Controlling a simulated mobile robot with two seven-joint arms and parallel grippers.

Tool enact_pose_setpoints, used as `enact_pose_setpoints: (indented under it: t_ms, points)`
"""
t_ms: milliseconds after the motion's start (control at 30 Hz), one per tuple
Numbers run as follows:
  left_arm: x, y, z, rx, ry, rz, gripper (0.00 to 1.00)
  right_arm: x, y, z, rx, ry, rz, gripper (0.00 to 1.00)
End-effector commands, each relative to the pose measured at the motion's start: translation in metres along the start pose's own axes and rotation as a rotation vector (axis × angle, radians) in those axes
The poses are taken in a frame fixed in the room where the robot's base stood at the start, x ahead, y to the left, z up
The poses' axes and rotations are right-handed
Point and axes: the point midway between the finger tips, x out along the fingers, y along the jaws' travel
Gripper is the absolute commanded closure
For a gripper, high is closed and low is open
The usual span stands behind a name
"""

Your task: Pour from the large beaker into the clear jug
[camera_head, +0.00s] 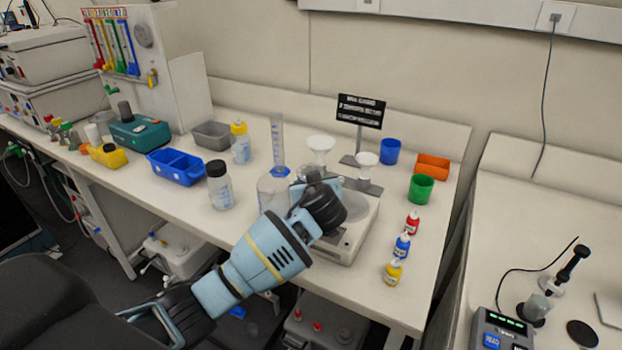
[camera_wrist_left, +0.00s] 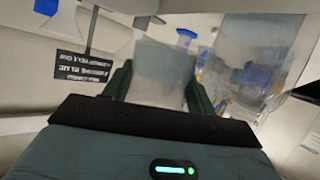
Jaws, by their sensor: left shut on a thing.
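My left gripper (camera_head: 318,180) reaches over the bench from the lower left, and its fingers are mostly hidden behind its own wrist in the head view. In the left wrist view its two fingers are shut on a translucent grey-white vessel (camera_wrist_left: 164,68), which I take to be the large beaker. A larger clear vessel, apparently the clear jug (camera_head: 272,192), stands on the bench just left of the gripper. It also shows in the left wrist view (camera_wrist_left: 262,62), beside the held beaker. I cannot tell whether they touch, or whether liquid is flowing. My right gripper is not in view.
A white balance-like device (camera_head: 352,240) sits under the gripper. A graduated cylinder (camera_head: 277,140), white funnels (camera_head: 320,144) and a black sign (camera_head: 361,111) stand behind. A black-capped bottle (camera_head: 220,188) is left; small colored bottles (camera_head: 402,246) are right.

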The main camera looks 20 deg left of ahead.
Motion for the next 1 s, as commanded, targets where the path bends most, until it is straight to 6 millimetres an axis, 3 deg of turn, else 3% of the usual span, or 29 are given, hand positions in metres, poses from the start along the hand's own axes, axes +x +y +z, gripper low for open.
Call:
enact_pose_setpoints:
  t_ms: [267, 433, 700, 1000]
  points:
    - [0.006, 0.0, 0.015, -0.051, -0.008, 0.021, 0.73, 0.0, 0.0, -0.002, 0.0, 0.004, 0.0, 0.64]
    - [0.002, 0.006, 0.005, -0.241, -0.033, 0.099, 0.73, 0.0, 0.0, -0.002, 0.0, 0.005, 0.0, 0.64]
    - [-0.002, -0.003, -0.005, -0.415, -0.06, 0.169, 0.73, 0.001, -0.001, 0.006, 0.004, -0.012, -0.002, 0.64]
    - [-0.008, -0.01, -0.024, -0.501, -0.069, 0.204, 0.73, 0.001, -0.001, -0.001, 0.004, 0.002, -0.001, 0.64]
